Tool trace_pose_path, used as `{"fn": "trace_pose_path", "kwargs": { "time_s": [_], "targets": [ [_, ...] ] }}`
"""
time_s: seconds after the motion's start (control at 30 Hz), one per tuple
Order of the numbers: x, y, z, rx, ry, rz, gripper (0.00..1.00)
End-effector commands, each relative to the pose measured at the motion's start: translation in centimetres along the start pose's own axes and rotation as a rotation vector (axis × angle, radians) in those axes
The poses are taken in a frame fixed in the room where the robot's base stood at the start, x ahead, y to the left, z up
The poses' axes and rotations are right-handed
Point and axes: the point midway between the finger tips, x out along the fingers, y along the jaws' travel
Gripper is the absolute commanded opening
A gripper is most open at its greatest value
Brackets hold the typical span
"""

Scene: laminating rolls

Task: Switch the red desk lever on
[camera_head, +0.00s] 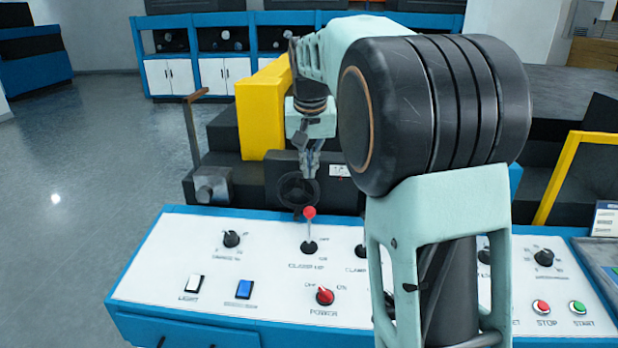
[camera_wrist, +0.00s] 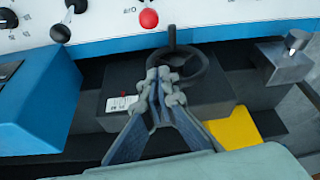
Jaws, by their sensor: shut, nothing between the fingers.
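The red-knobbed lever (camera_head: 309,213) stands on the white control desk (camera_head: 185,258), labelled as a clamp control. Its shaft rises from a black base and looks close to upright. In the wrist view its red ball (camera_wrist: 148,18) shows at the top, beyond the fingertips. My gripper (camera_head: 309,160) is shut and empty. It is behind the lever, above the machine side of the desk, and apart from the lever. In the wrist view my gripper (camera_wrist: 160,78) points toward the black handwheel and the desk edge.
A black handwheel (camera_head: 297,190) sits behind the lever, close to my gripper. A red rotary knob (camera_head: 325,296), a blue switch (camera_head: 244,289) and a black dial (camera_head: 231,239) are on the desk. A yellow block (camera_head: 262,110) stands behind. My arm hides the desk's right middle.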

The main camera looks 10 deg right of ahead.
Motion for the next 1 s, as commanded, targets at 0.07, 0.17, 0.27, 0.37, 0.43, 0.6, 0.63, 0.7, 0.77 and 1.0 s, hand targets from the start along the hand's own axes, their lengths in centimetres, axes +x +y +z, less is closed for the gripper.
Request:
{"fn": "trace_pose_path", "kwargs": {
  "time_s": [0.07, 0.17, 0.27, 0.37, 0.43, 0.6, 0.63, 0.7, 0.77, 1.0],
  "targets": [
    [1.7, 0.1, 0.1, 0.000, -0.005, 0.002, 0.00],
    [3.9, 0.1, 0.2, 0.001, -0.006, 0.002, 0.00],
    [6.1, 0.1, 0.1, 0.002, -0.005, 0.002, 0.00],
    [8.3, 0.1, 0.1, 0.002, -0.006, 0.002, 0.00],
    [8.1, 0.0, 0.7, 0.002, 0.001, -0.001, 0.00],
    [7.4, 0.0, 2.5, 0.000, 0.001, 0.000, 0.00],
    [7.3, 0.0, 2.8, 0.000, 0.001, 0.000, 0.00],
    [7.2, 0.0, 3.2, 0.001, 0.001, 0.000, 0.00],
    [7.1, 0.0, 3.5, 0.001, 0.000, 0.000, 0.00],
    [7.0, 0.0, 3.8, 0.001, 0.000, 0.000, 0.00]
  ]
}}
